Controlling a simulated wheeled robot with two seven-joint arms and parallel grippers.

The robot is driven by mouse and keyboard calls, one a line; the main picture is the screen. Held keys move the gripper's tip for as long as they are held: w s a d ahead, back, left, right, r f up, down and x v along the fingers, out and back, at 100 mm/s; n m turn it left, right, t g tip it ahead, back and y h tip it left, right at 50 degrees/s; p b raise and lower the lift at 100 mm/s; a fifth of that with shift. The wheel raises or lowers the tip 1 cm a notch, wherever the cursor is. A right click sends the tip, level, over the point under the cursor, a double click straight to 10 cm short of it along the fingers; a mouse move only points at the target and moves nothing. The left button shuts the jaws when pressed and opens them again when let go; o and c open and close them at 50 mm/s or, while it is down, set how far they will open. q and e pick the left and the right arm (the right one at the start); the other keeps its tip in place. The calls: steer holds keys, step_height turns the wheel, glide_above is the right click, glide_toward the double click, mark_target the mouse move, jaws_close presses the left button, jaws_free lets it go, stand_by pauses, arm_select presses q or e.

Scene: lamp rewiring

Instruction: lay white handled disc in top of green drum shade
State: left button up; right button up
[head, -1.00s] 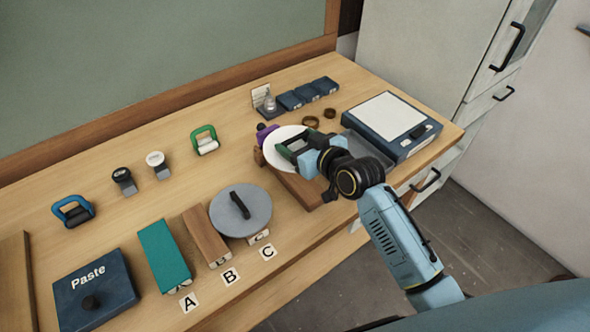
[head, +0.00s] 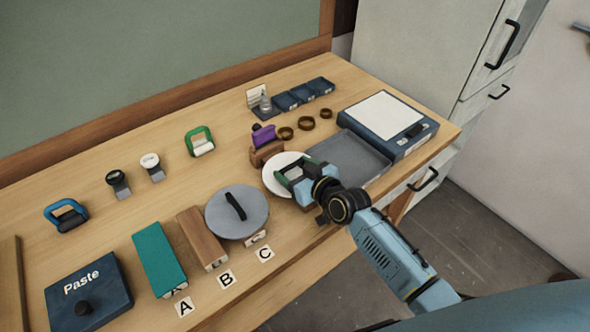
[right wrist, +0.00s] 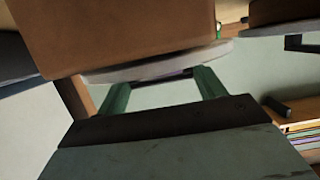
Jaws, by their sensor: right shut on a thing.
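The white disc (head: 270,177) is in my right gripper (head: 291,174), to the right of the grey disc in the head view. My right gripper is shut on it, and the fingers hide its handle and part of its face. In the right wrist view, a pale disc edge (right wrist: 150,67) shows just beyond the two green fingers (right wrist: 163,92). I cannot tell its exact height above the table. I cannot make out a green drum shade in either view. My left gripper is not in view.
A grey disc with a black handle (head: 237,212) lies by labels B and C, beside a brown block (head: 201,237) and teal block (head: 158,258). A purple piece (head: 264,137) on wood, a grey tray (head: 350,152) and a blue scale-like box (head: 388,120) stand behind and right.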

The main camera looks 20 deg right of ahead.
steer(key=shift+f, duration=0.15)
steer(key=o, duration=0.6)
steer(key=shift+f, duration=0.15)
steer(key=o, duration=0.5)
steer(key=shift+b, duration=0.3)
